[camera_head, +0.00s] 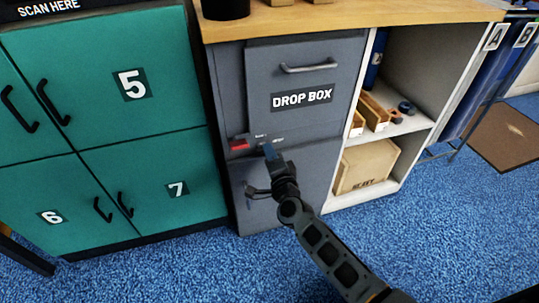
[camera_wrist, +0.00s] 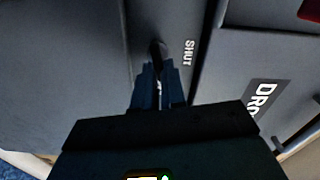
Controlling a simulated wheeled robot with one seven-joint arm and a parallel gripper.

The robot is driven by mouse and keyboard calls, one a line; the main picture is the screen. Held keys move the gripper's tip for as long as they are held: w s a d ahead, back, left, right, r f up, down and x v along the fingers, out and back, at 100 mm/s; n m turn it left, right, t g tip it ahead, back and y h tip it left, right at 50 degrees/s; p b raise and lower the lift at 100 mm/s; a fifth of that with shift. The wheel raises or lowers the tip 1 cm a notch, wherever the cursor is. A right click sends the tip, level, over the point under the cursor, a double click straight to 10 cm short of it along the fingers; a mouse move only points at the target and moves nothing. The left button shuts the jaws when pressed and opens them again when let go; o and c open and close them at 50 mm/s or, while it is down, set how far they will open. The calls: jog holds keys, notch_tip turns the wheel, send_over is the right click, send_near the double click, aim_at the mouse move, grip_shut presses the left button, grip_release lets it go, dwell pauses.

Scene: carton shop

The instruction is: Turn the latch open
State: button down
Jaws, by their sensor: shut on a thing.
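The latch (camera_wrist: 155,47) is a small dark lever on the grey cabinet front, beside a white "SHUT" label (camera_wrist: 188,53). My gripper (camera_wrist: 158,80) is closed on it, with the blue-grey fingers on either side of its lower part in the wrist view. In the head view my gripper (camera_head: 268,152) reaches the cabinet front below the grey drop box door (camera_head: 265,75) and covers the latch there. How far the latch is turned is hard to tell.
A red piece (camera_head: 239,143) sits on the cabinet left of my gripper. Green lockers (camera_head: 95,130) stand to the left. An open white shelf (camera_head: 400,135) with wooden boxes stands to the right. Blue carpet (camera_head: 200,270) in front is clear.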

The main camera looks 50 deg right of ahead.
jog(key=shift+f+m+b, duration=0.2)
jog(key=shift+m+b, duration=0.1)
jog(key=shift+m, duration=0.8)
jog(key=c, duration=1.2)
grip_release()
jog(key=p+v, duration=0.1)
jog(key=v, duration=0.6)
jog(key=shift+s+a, duration=0.2)
jog(key=shift+s, duration=0.15)
